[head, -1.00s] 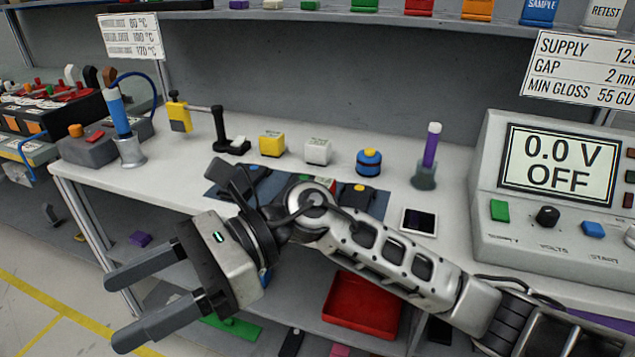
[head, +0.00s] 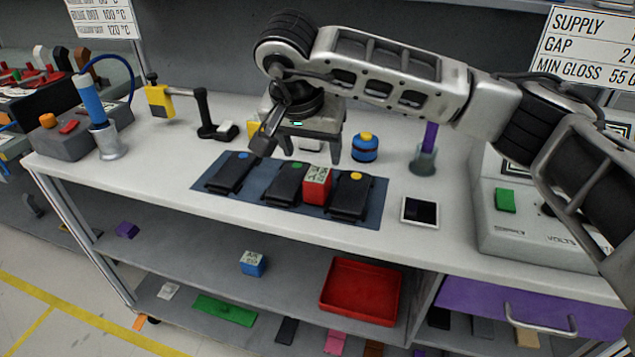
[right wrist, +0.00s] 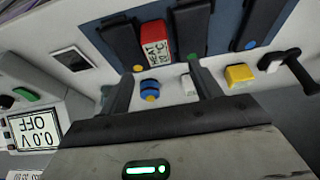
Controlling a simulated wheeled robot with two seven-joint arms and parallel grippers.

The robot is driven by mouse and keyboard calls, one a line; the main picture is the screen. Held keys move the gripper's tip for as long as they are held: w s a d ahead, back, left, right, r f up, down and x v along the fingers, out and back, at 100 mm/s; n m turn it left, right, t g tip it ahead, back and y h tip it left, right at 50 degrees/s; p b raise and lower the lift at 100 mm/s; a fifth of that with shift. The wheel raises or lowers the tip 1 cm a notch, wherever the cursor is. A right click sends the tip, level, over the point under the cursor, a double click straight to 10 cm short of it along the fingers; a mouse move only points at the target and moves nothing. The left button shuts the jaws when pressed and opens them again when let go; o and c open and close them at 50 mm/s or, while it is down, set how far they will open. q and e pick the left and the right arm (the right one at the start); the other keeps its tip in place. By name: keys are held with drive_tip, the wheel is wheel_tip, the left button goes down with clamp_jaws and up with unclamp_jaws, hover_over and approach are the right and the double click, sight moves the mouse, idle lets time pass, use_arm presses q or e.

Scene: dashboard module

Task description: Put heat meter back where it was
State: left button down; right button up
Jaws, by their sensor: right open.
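The heat meter is the small red block (head: 317,185) with a white label. It sits upright on the dark blue mat (head: 272,205), between the black panel with a green dot (head: 285,184) and the one with a yellow dot (head: 351,196). In the right wrist view the meter (right wrist: 155,42) shows its "HEAT" label beyond the fingertips. My right gripper (head: 300,150) is open, pointing down over the bench behind the mat, apart from the meter. Its two fingers also show in the right wrist view (right wrist: 162,80), with nothing held between them. My left gripper is not in view.
A blue cylinder with a yellow top (head: 364,147) and a purple stick in a holder (head: 429,143) stand right of my gripper. White (right wrist: 188,84) and yellow (right wrist: 239,75) blocks stand near the fingers. A red tray (head: 360,291) and a blue labelled cube (head: 252,263) are on the lower shelf.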

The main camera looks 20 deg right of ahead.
sight(317, 174)
drive_tip(key=x, duration=0.3)
drive_tip(key=shift+s+p+x, duration=0.1)
drive_tip(key=shift+p+x, duration=0.25)
drive_tip(key=shift+x, duration=1)
drive_tip(key=shift+s+p+x, duration=0.15)
drive_tip(key=shift+p+x, duration=0.15)
drive_tip(key=shift+x, duration=1)
drive_tip(key=shift+f, duration=0.1)
drive_tip(key=c, duration=1.2)
drive_tip(key=shift+c, duration=0.2)
drive_tip(key=shift+r, duration=0.2)
